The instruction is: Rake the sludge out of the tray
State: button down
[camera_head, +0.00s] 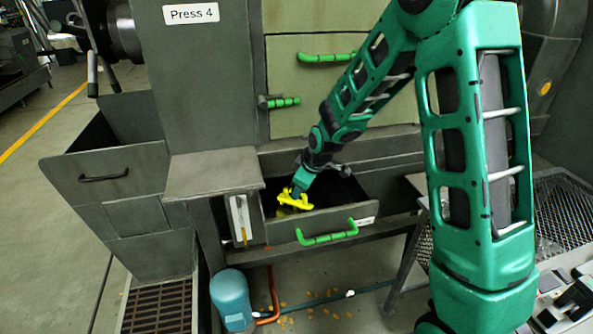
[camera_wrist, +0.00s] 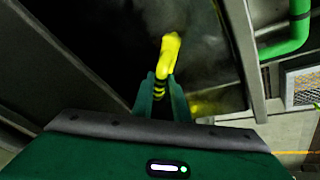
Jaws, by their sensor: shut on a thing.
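The tray is an open drawer (camera_head: 330,228) low on the front of the press, with a green handle (camera_head: 326,238) on its front. My gripper (camera_head: 299,190) reaches down into the drawer's opening. It is shut on a yellow tool (camera_head: 293,202), whose lower end sits inside the drawer near its left front. In the wrist view, my gripper's fingers (camera_wrist: 161,97) clasp the tool's yellow handle (camera_wrist: 168,55), which has dark bands by the fingertips. The drawer's inside is very dark, and I cannot make out the sludge clearly.
A press labelled Press 4 (camera_head: 191,13) rises behind the drawer. A gauge box (camera_head: 241,220) and a grey ledge (camera_head: 213,172) stand at the drawer's left. A blue-green motor (camera_head: 231,299) is below. A mesh-topped table (camera_head: 564,212) stands at the right. Crumbs (camera_head: 312,311) lie on the floor.

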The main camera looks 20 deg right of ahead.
jog(key=shift+r, duration=4.05)
